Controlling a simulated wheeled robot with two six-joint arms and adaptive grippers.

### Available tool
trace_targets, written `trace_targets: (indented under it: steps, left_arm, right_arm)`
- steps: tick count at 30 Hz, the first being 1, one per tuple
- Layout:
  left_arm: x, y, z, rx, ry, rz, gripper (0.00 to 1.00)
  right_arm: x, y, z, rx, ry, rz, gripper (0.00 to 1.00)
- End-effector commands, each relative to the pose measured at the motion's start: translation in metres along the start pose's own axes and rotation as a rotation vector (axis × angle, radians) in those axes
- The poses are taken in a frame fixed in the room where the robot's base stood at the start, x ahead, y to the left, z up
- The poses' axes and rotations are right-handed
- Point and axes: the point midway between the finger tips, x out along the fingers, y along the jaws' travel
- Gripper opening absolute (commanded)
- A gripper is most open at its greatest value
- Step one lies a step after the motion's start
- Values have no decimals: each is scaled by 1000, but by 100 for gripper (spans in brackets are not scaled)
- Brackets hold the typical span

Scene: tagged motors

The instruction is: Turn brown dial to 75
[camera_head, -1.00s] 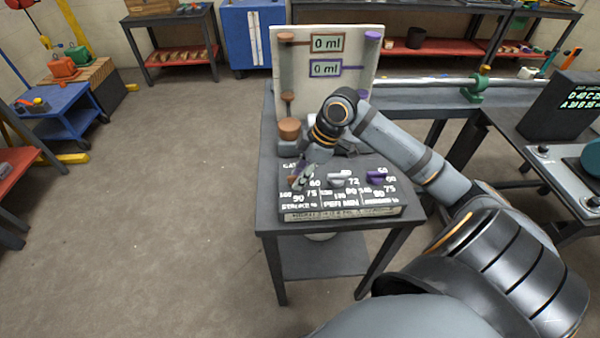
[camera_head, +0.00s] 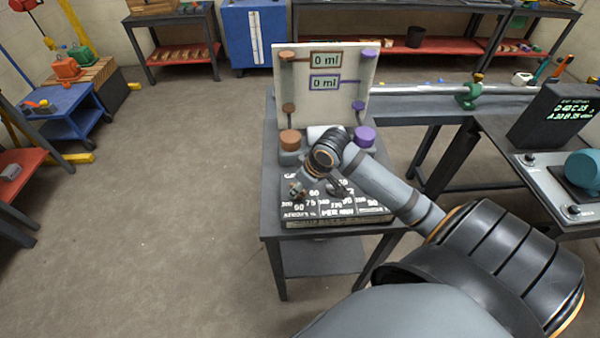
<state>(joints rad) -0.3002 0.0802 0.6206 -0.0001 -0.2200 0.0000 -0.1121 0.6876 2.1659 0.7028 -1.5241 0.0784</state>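A low panel (camera_head: 335,222) with printed numbers lies on the small dark table. The brown dial (camera_head: 297,190) sits at its left, among marks that read 60, 75 and 90; it is too small to tell exactly which mark it points to. My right arm comes in from the right over the panel. Its gripper (camera_head: 338,188) is just right of the brown dial, apart from it, over the middle dial's place; its opening is unclear. The middle dial is hard to make out, and the purple dial is hidden behind my arm. My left gripper is not in view.
A white board (camera_head: 325,100) with two "0 ml" displays stands behind the panel. A brown knob (camera_head: 290,139) and a purple knob (camera_head: 365,136) sit at its foot. A bench with a dark screen (camera_head: 555,117) is at right.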

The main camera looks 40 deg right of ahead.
Motion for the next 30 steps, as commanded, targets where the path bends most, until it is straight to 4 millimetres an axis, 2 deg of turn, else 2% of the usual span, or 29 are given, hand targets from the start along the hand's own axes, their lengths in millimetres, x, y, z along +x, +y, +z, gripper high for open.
trace_targets:
  steps: [20, 21, 26, 30]
  left_arm:
    - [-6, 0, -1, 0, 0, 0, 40]
    - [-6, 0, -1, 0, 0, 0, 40]
    - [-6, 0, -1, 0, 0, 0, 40]
    - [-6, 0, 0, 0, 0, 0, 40]
  right_arm:
    - [0, 0, 0, 64, 0, 28, 2]
    - [0, 0, 0, 64, 0, 28, 34]
    - [0, 0, 0, 64, 0, 27, 56]
    - [0, 0, 0, 64, 0, 27, 56]
